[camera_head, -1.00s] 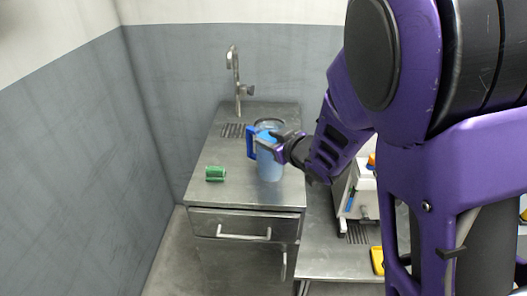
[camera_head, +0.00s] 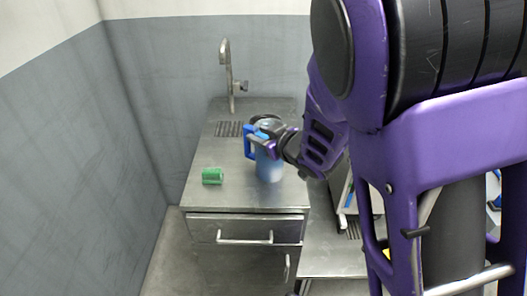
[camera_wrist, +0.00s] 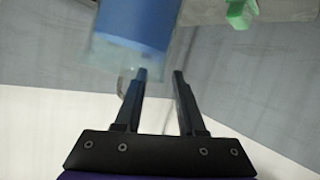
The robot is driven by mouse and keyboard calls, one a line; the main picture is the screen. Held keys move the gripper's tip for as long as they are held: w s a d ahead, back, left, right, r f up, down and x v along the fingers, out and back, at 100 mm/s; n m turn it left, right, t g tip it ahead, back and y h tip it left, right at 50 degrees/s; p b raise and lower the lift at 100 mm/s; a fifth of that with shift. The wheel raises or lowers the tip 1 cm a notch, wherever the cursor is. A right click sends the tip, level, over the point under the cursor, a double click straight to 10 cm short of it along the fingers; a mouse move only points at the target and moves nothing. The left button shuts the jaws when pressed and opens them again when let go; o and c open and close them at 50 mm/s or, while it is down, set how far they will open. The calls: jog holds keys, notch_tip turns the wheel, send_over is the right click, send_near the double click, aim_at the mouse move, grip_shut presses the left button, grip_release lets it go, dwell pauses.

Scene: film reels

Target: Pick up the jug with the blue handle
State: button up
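The jug (camera_head: 268,168) is clear with blue contents and a blue handle (camera_head: 250,143) on its left side. It stands upright on the steel counter (camera_head: 225,190). My gripper (camera_head: 270,146) is at the jug's upper part, in front of it in the head view and partly covering it. In the wrist view the jug (camera_wrist: 140,20) fills the top left, just beyond the fingertips. My gripper's fingers (camera_wrist: 160,72) are apart, with nothing clearly held between them. The left finger overlaps the jug's edge; I cannot tell whether they touch. The handle is not clear there.
A green object (camera_head: 212,176) lies on the counter left of the jug, partly seen in the wrist view (camera_wrist: 238,12). A tap (camera_head: 230,75) and drain grate (camera_head: 229,129) are behind. A drawer (camera_head: 245,228) is below.

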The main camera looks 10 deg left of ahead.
grip_shut()
jog(key=shift+s+f, duration=0.1)
jog(key=shift+f, duration=0.05)
dwell(1.0)
jog(key=shift+r, duration=0.2)
